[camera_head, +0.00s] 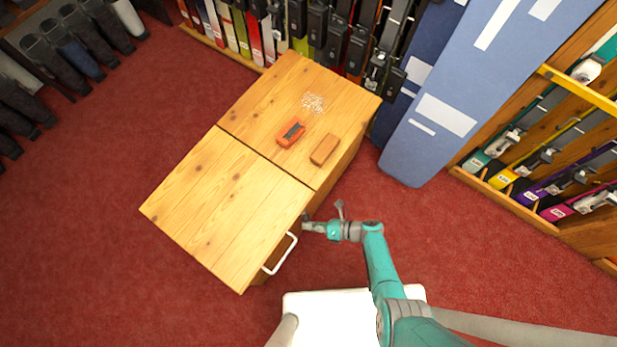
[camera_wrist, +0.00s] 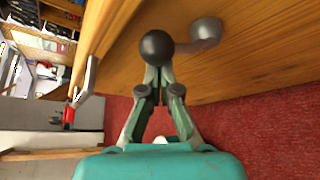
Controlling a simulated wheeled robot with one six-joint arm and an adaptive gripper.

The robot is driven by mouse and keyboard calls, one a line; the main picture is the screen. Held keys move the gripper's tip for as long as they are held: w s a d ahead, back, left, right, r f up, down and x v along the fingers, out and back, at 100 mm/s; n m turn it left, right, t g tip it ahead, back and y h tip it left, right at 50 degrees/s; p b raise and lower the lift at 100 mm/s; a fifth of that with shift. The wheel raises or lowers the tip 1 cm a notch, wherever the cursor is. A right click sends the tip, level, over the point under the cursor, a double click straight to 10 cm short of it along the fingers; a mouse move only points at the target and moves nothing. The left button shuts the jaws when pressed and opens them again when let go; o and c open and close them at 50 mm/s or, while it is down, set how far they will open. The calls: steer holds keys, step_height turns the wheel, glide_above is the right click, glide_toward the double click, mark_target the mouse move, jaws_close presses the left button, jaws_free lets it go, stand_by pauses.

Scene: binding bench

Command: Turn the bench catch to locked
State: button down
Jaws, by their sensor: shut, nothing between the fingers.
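The bench catch shows in the wrist view as a dark round knob (camera_wrist: 157,47) on a short arm, joined to a grey metal pivot (camera_wrist: 206,29) on the bench's wooden side. The knob lies to the left of the pivot in that picture. My gripper (camera_wrist: 157,76) is shut and empty, its fingertips right at the knob; I cannot tell whether they touch it. In the head view my gripper (camera_head: 309,226) is beside the near right side of the wooden bench (camera_head: 222,205), where the catch cannot be made out. No locked or unlocked marking is readable.
A white handle (camera_head: 281,254) sticks out from the bench's near side. An orange tool (camera_head: 291,133), a brown block (camera_head: 325,149) and pale scraps (camera_head: 313,103) lie on the farther top. Blue boards (camera_head: 450,110) lean behind. Red floor is clear at the left.

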steer(key=shift+w+d+r+m+y, duration=0.4)
steer(key=shift+w+d+r+m, duration=0.2)
steer(key=shift+w, duration=0.25)
steer(key=shift+w+d, duration=0.2)
steer(key=shift+w, duration=0.05)
stand_by(0.4)
steer(key=shift+s, duration=0.1)
steer(key=s+d, duration=0.5)
steer(key=d, duration=0.3)
steer(key=shift+g, duration=0.3)
stand_by(0.7)
